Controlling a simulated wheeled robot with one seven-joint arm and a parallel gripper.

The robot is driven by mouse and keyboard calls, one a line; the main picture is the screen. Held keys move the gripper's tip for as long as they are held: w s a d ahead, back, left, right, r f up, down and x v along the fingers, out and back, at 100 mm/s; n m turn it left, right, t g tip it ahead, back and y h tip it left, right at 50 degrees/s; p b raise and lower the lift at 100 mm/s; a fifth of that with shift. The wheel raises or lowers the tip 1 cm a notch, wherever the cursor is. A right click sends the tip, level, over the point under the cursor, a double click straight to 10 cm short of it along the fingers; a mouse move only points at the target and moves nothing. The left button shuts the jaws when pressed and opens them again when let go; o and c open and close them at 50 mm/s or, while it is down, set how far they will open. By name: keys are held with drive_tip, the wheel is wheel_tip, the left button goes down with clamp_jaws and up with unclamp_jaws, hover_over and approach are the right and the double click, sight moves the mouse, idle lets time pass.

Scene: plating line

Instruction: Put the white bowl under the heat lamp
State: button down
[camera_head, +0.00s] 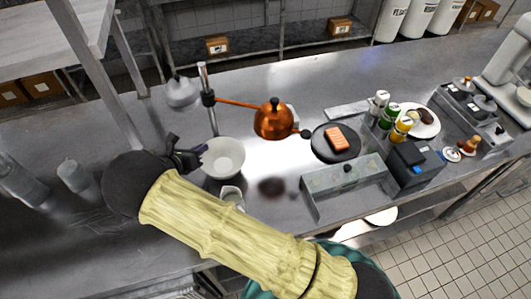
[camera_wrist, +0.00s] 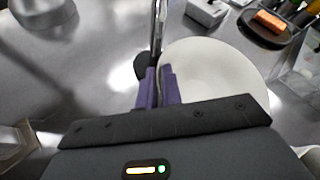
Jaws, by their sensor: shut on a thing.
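The white bowl (camera_head: 224,160) is upright over the steel counter, to the left of and nearer than the copper heat lamp (camera_head: 272,120). The lamp's shade hangs from an orange arm on a metal post (camera_head: 208,90). A bright patch lies on the counter below and around the shade. My gripper (camera_head: 197,154) is at the bowl's left side. In the wrist view its purple fingers (camera_wrist: 157,88) are shut on the rim of the bowl (camera_wrist: 218,75). I cannot tell whether the bowl's base touches the counter.
A small white pitcher (camera_head: 231,194) stands just in front of the bowl. A dark plate (camera_head: 321,150) with an orange-pink piece of food is right of the lamp. A steel container (camera_head: 345,185), bottles (camera_head: 390,116) and a dark box (camera_head: 414,166) crowd the right.

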drive_tip(key=w+d+p, duration=0.4)
drive_tip(key=d+p, duration=0.1)
drive_tip(key=d, duration=1)
drive_tip(key=shift+w, duration=0.2)
drive_tip(key=shift+d+r, duration=0.1)
drive_tip(key=shift+w+d+f+p, duration=0.2)
drive_tip(key=shift+d+p, duration=0.35)
drive_tip(key=shift+d, duration=0.25)
drive_tip(key=shift+f+p, duration=0.7)
drive_tip(key=shift+f, duration=0.9)
drive_tip(key=c, duration=1.6)
unclamp_jaws()
drive_tip(key=shift+o, duration=0.2)
